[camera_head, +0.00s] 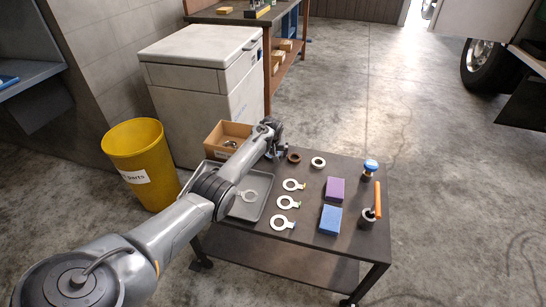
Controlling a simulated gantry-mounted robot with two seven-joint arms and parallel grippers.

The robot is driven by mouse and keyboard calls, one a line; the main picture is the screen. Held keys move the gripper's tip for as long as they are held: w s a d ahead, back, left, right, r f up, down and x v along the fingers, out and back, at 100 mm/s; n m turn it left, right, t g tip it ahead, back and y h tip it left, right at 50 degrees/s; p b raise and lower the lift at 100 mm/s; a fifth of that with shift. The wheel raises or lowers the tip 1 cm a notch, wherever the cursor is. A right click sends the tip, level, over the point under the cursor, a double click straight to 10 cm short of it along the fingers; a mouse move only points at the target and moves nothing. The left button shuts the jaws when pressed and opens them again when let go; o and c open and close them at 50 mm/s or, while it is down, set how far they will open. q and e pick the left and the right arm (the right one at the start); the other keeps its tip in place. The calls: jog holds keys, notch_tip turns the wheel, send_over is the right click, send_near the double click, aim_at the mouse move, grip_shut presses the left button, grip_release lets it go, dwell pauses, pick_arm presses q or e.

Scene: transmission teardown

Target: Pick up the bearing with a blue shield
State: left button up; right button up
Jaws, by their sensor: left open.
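My left gripper (279,153) is open at the far left part of the dark cart top (345,249), just left of a brown ring (294,158). A pale ring (318,162) with a dark centre lies right of the brown one. Three pale rings with small tabs lie in a column: the far one (291,184), the middle one (287,202) and the near one (283,222). I cannot tell any blue shield on these rings at this size. My right gripper is not in view.
A blue-topped round object (371,165) and an orange-handled tool (378,199) stand at the cart's right. Purple (335,189) and blue (330,220) blocks lie between. A cardboard box (236,129), yellow bin (139,152) and white cabinet (196,90) stand beyond the cart.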

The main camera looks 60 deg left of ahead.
pick_arm(q)
jog(key=c, duration=1.2)
jog(key=shift+r, duration=0.1)
jog(key=shift+c, duration=0.2)
